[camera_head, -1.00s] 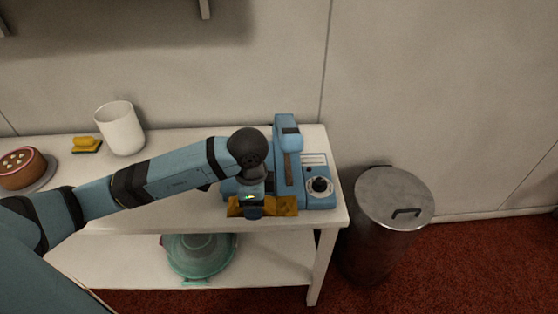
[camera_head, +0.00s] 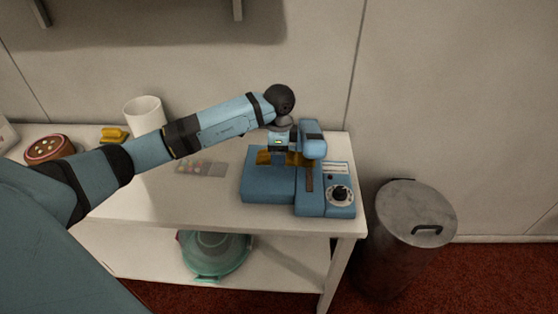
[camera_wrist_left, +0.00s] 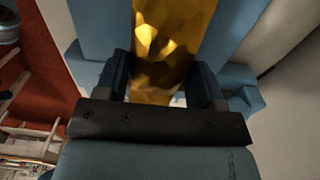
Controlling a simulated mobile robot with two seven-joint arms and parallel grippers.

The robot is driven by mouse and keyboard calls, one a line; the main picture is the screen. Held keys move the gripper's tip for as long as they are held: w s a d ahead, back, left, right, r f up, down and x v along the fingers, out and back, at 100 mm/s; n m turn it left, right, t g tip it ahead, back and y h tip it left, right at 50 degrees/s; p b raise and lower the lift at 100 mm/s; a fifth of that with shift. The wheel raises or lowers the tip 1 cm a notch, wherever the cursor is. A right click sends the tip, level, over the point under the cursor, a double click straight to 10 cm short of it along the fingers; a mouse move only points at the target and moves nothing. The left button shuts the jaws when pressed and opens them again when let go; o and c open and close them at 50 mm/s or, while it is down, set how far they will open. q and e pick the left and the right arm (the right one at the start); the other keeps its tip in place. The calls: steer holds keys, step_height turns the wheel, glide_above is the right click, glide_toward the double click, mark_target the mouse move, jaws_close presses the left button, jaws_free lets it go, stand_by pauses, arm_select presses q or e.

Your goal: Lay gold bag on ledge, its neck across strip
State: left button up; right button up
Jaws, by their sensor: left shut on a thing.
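The gold bag (camera_head: 265,158) is a shiny crumpled pouch held at the rear of the blue sealing machine (camera_head: 312,200). My left gripper (camera_head: 282,157) is shut on it from above; gold shows on both sides of the jaws. The machine's flat blue ledge (camera_head: 265,187) lies in front of and below the bag and is bare. A narrow brown strip (camera_head: 309,181) runs along the machine, beside the ledge. In the left wrist view the bag (camera_wrist_left: 172,35) runs up between my two fingers (camera_wrist_left: 160,85). I cannot tell whether the bag touches the machine. My right gripper is out of view.
The white table (camera_head: 185,205) is clear in front. A grey card with coloured spots (camera_head: 203,169), a white cup (camera_head: 144,113), a yellow item (camera_head: 114,135) and a round cake (camera_head: 48,149) stand to the left. A metal bin (camera_head: 415,210) stands right of the table.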

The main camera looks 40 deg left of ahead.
arm_select(q)
steer(key=shift+f, duration=1.75)
steer(key=shift+f, duration=0.1)
steer(key=o, duration=0.9)
step_height(320, 180, up, 12)
steer(key=shift+r, duration=0.15)
